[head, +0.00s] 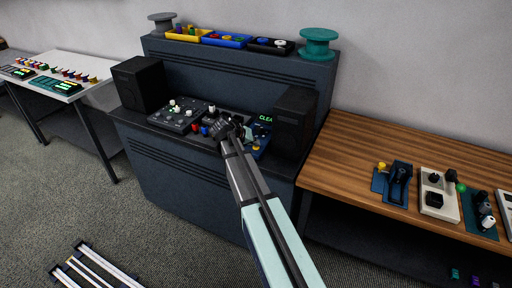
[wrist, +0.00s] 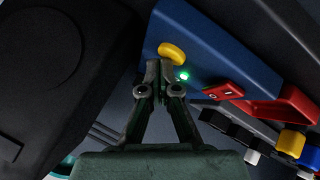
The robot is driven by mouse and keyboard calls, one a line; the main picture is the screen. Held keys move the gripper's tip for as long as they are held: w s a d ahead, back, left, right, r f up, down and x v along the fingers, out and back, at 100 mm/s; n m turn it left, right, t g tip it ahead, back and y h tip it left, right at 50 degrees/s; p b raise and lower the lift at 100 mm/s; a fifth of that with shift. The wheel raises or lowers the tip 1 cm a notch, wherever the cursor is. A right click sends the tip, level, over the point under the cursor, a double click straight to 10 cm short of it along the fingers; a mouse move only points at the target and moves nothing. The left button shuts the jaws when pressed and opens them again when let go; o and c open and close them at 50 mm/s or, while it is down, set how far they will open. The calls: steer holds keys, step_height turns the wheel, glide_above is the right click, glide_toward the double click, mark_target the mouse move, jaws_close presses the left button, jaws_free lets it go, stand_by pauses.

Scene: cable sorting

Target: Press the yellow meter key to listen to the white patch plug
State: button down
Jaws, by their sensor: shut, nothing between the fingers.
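The yellow meter key (wrist: 172,52) is a rounded button on the blue meter (wrist: 215,50) in the wrist view. My gripper (wrist: 159,68) is shut and empty, its fingertips right at the key's lower edge in that picture. I cannot tell whether they touch it. A small green light (wrist: 183,76) glows beside the fingertips. In the head view my gripper (head: 222,129) is over the console, left of the meter (head: 262,138), and my arm hides part of it. A white plug (wrist: 252,157) shows at the wrist view's bottom; I cannot tell if it is the patch plug.
A black speaker (head: 293,122) stands close right of the meter, and another (head: 139,83) stands at left. A red bracket (wrist: 285,106) and a row of coloured plugs lie beside the meter. A display (head: 265,119) reads "CLEA", partly hidden.

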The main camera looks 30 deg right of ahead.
stand_by(0.3)
steer(key=shift+r+p, duration=0.35)
steer(key=shift+r, duration=0.5)
steer(key=shift+r+p, duration=1.1)
steer(key=shift+r, duration=1.45)
